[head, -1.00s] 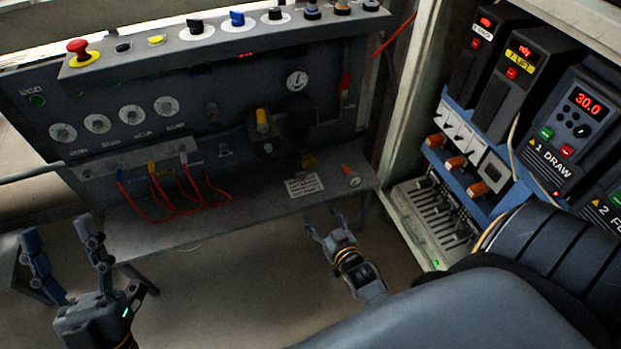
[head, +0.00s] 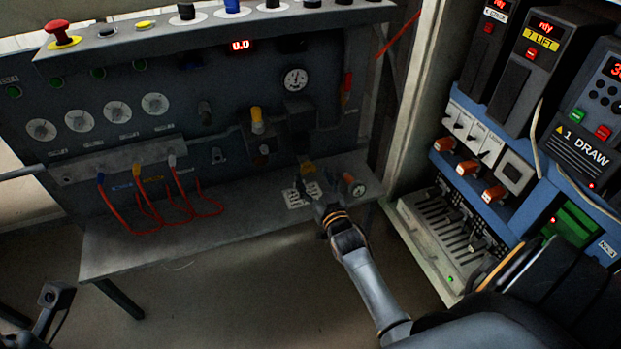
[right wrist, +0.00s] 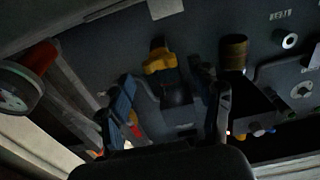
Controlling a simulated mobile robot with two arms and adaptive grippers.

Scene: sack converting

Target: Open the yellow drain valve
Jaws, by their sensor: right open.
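The yellow drain valve (head: 308,167) sits low on the dark panel, just above the grey shelf, beyond my right gripper. In the right wrist view the yellow valve handle (right wrist: 160,61) shows ahead of the fingers, roughly midway between them. My right gripper (head: 312,200) is open and empty, over the shelf by the printed label; its two fingers (right wrist: 168,95) stand apart in the right wrist view. No contact with the valve shows. Only part of my left gripper (head: 52,300) shows at the lower left edge, so its opening is unclear.
A gauge with an orange handle (head: 354,187) stands close to the right of the valve. A yellow-topped knob (head: 257,120) is higher on the panel. Red cables (head: 150,215) hang at the left of the shelf (head: 120,240). A drive cabinet (head: 490,190) stands on the right.

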